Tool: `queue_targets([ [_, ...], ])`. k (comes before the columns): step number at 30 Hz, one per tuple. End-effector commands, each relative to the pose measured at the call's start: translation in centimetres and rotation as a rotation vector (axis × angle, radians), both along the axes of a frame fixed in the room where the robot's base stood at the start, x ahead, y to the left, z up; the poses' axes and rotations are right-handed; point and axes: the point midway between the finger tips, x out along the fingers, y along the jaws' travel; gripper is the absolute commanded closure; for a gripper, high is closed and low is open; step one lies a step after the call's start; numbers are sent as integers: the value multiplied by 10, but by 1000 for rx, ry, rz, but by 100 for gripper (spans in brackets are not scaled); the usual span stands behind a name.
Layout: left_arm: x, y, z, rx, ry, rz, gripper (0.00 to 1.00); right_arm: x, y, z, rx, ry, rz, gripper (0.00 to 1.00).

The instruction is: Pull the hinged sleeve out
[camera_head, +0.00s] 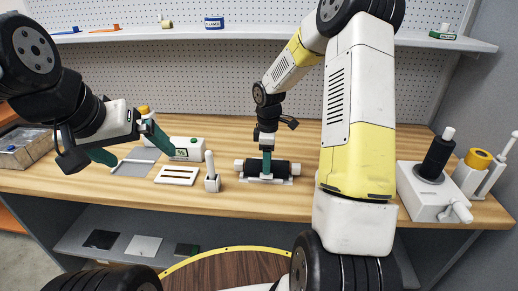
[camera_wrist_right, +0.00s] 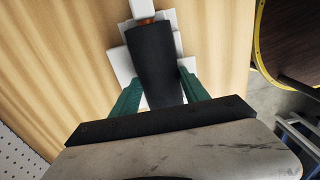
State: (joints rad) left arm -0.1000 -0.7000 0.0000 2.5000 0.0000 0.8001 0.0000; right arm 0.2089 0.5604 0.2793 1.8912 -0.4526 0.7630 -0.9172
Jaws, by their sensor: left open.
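The sleeve is a black cylinder (camera_head: 281,169) lying on a white cradle on the bench, with white ends showing at both sides. In the right wrist view the black sleeve (camera_wrist_right: 155,62) has a copper-coloured bit and a white pipe at its far end. My right gripper (camera_head: 266,163) is down at the sleeve, its green fingers (camera_wrist_right: 160,82) on either side of it. The fingers lie close along its sides; whether they press on it is unclear. My left gripper (camera_head: 128,148) is open and empty above the left of the bench, fingers wide apart.
A small white upright holder (camera_head: 211,181) and a slotted white block (camera_head: 177,175) stand left of the sleeve. A white box with a green label (camera_head: 187,149) is behind. A white fixture with a black cylinder (camera_head: 437,158) and yellow-capped part (camera_head: 477,160) stand right. A shelf (camera_head: 270,38) runs above.

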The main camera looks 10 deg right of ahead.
Motion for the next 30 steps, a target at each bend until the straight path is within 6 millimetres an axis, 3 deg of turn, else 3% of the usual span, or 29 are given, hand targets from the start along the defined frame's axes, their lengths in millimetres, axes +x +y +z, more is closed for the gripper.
queue_targets([
  [1,0,0,0,0,0,0,0,-1,0,-1,0,2,0,79],
  [4,0,0,0,0,0,0,0,-1,0,-1,0,2,0,98],
  [5,0,0,0,0,0,0,0,-1,0,-1,0,3,0,100],
  [11,0,0,0,0,0,0,0,-1,-1,2,0,2,0,100],
  [30,0,0,0,0,0,0,0,0,-1,41,-1,0,0,100],
])
